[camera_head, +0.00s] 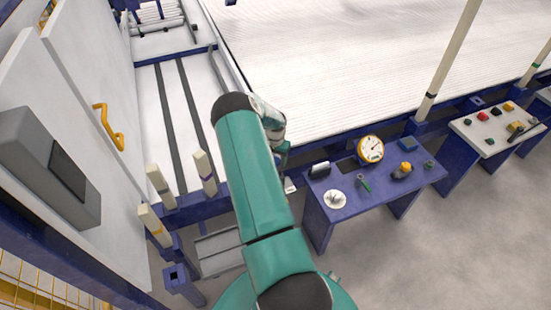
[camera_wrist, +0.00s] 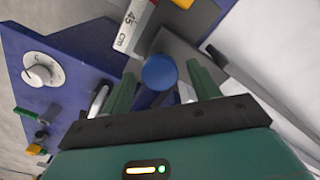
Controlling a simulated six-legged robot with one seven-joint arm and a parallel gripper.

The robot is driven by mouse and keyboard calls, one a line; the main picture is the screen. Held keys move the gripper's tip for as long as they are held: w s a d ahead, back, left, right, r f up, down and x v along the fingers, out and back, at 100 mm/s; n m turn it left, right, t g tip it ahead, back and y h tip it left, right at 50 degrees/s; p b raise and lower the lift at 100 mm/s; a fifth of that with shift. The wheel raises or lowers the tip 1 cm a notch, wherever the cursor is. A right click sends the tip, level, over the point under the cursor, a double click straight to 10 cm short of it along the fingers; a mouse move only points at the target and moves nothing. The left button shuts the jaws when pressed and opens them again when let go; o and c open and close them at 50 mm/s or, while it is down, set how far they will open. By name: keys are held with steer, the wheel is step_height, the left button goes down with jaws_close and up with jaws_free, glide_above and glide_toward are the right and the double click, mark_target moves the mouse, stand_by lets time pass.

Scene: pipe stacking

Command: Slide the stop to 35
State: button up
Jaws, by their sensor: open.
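In the wrist view, a blue round-ended knob (camera_wrist: 160,72), which looks like the handle of the stop, stands in the middle. My gripper (camera_wrist: 164,78) is open, with one green finger on each side of the knob. I cannot tell whether either finger touches it. A white scale strip (camera_wrist: 132,27) marked "45 cm" lies just beyond the knob, with red on its edge. No 35 mark is readable. In the head view, my gripper (camera_head: 283,160) is at the left end of the blue control table, largely hidden by my arm; the knob is not distinguishable there.
The blue control table (camera_head: 329,205) carries a white dial (camera_head: 335,199), a round gauge (camera_head: 370,148), a green lever (camera_head: 363,183) and a yellow-topped button (camera_head: 404,168). Upright pale posts (camera_head: 206,172) stand left of my arm. A second panel (camera_head: 492,128) stands far right.

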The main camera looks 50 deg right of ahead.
steer(key=shift+c, duration=0.4)
jaws_close()
steer(key=w+a, duration=0.1)
steer(key=a, duration=0.1)
steer(key=w+a, duration=0.1)
steer(key=a, duration=0.1)
steer(key=shift+w+a, duration=0.15)
steer(key=shift+w, duration=0.05)
steer(key=shift+o, duration=0.4)
jaws_free()
steer(key=shift+r, duration=0.1)
step_height(320, 180, up, 14)
steer(key=shift+w+a, duration=0.1)
